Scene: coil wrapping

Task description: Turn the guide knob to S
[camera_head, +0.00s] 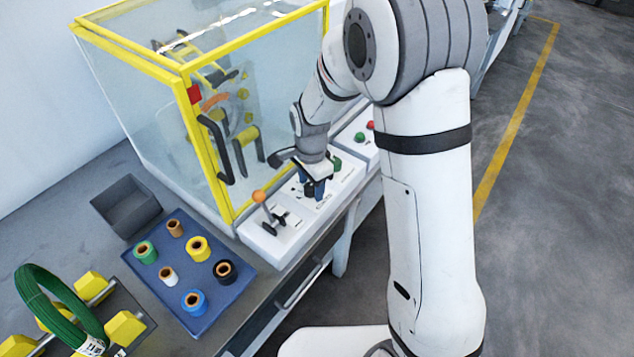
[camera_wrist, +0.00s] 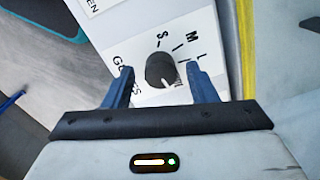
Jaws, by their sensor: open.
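The guide knob (camera_wrist: 158,66) is a round dark knob on a white panel, seen from above in the wrist view. The letters S, M and L are printed around its far and right side. A light mark on the knob seems to lie at its lower right, away from the S; the exact setting is hard to read. My gripper (camera_wrist: 160,74) is open, with one blue finger on each side of the knob and a gap on both sides. In the head view my gripper (camera_head: 316,187) points down over the white control panel (camera_head: 285,235), and the knob is mostly hidden there.
A lever with an orange ball (camera_head: 259,197) stands left of my gripper. A green button (camera_head: 336,163) and a red button (camera_head: 370,125) lie behind it. The yellow-framed glass enclosure (camera_head: 205,150) rises close on the left. A blue tray (camera_head: 225,295) holds several coloured rolls.

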